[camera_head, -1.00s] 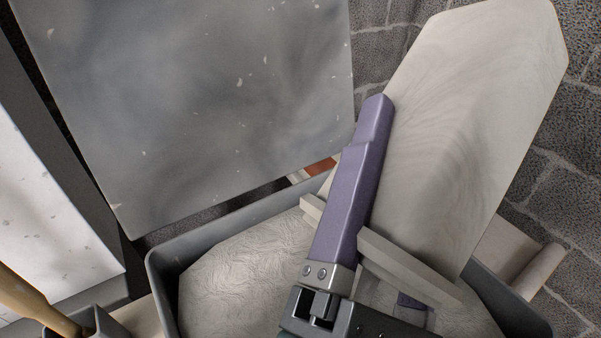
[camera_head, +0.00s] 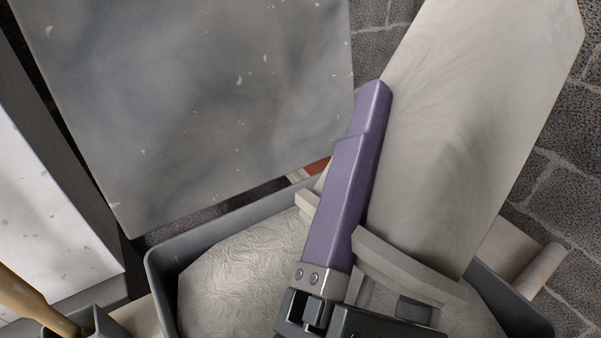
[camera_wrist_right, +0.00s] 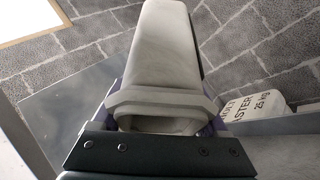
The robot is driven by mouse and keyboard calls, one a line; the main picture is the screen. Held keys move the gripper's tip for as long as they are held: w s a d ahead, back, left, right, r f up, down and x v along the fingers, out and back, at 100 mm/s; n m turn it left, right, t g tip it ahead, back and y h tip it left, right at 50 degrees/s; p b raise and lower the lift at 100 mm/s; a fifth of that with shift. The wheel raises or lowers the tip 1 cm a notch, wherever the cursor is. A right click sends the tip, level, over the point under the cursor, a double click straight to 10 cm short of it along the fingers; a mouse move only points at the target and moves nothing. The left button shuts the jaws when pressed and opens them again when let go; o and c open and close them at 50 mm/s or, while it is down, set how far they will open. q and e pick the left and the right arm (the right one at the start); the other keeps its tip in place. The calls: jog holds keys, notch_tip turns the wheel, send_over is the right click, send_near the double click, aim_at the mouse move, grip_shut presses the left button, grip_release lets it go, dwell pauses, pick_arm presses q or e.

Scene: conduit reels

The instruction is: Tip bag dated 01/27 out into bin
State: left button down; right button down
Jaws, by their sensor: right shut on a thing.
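A long pale bag (camera_head: 480,120) is in my right gripper (camera_head: 385,190), with a purple finger along its left side; the other finger is mostly hidden behind it. The bag slants from lower left to upper right, its collar-like end low over the bin. In the right wrist view the bag (camera_wrist_right: 168,45) stretches away from the gripper, the collar nearest. No date is readable on it. The grey bin (camera_head: 225,212) is below, with whitish, wrinkled contents (camera_head: 240,275). My left gripper is not in view.
A big grey speckled panel (camera_head: 200,100) stands behind the bin. A white plaster bag marked 25 kg (camera_wrist_right: 262,104) is at right in the wrist view. A wooden handle (camera_head: 35,305) pokes up at lower left. Dark stone paving lies at right.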

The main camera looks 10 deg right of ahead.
jog(key=shift+s+a+r, duration=0.1)
jog(key=shift+r, duration=0.15)
